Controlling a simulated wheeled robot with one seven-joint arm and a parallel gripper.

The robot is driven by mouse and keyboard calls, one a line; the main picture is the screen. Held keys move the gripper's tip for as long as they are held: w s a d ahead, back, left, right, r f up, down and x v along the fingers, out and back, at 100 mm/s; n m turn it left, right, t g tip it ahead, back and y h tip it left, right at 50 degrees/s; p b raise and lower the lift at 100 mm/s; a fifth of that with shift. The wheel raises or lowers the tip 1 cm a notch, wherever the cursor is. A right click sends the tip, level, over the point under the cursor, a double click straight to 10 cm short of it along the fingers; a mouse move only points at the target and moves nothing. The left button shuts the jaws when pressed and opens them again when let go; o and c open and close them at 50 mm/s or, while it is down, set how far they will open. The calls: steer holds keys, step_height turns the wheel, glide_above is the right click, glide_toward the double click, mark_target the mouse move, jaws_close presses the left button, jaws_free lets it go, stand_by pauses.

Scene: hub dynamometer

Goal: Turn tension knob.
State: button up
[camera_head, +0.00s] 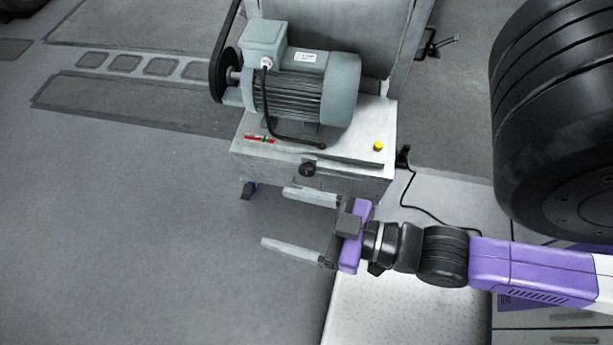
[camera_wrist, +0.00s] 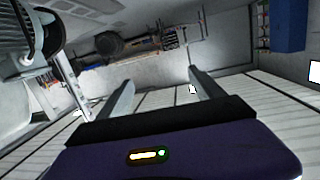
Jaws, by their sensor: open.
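A black tension knob (camera_head: 307,169) sits on the front face of the grey machine cabinet (camera_head: 370,186) in the head view. My gripper (camera_head: 274,216) is open and empty, its two long grey fingers spread wide and pointing left. It is in front of and below the knob in the picture, apart from it as far as I can tell. In the wrist view, the open fingers (camera_wrist: 158,90) have nothing between them. I cannot make out the knob in the wrist view.
A grey electric motor (camera_head: 300,85) with a belt wheel stands on the cabinet. A large black tyre (camera_head: 550,120) is at the right. The floor at left is clear.

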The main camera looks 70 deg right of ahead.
mark_target(306, 174)
steer(key=w+d+f+m+h+b, duration=0.5)
steer(key=d+f+m+b, duration=0.15)
steer(key=f+m, duration=0.35)
steer(key=w+d+f+m+g+h+b, duration=0.1)
steer(key=w+d+f+m+h+b, duration=0.45)
steer(key=f+m, duration=0.5)
steer(key=w+d+f+m+h+b, duration=0.3)
steer(key=w+d+f+m+b, duration=0.3)
steer(key=f+m+b, duration=0.35)
steer(key=s+d+f+m+g+h+b, duration=0.1)
steer(key=d+f+m+g+h, duration=0.2)
steer(key=f+m, duration=0.35)
steer(key=s+d+f+m+g+h, duration=0.1)
steer(key=s+d+f+m+g, duration=0.1)
steer(key=d+f+m+g, duration=0.45)
steer(key=s+f+m+g, duration=0.3)
steer(key=s+m+g, duration=0.2)
steer(key=s+m, duration=0.5)
steer(key=shift+m+t, duration=0.25)
steer(key=shift+m, duration=0.55)
steer(key=w+d, duration=0.1)
steer(key=d, duration=0.1)
steer(key=w+d, duration=0.1)
steer(key=d, duration=0.1)
steer(key=w+d, duration=0.1)
steer(key=d, duration=0.1)
steer(key=shift+d+r+b, duration=0.15)
steer(key=shift+b, duration=0.25)
steer(key=shift+c, duration=0.5)
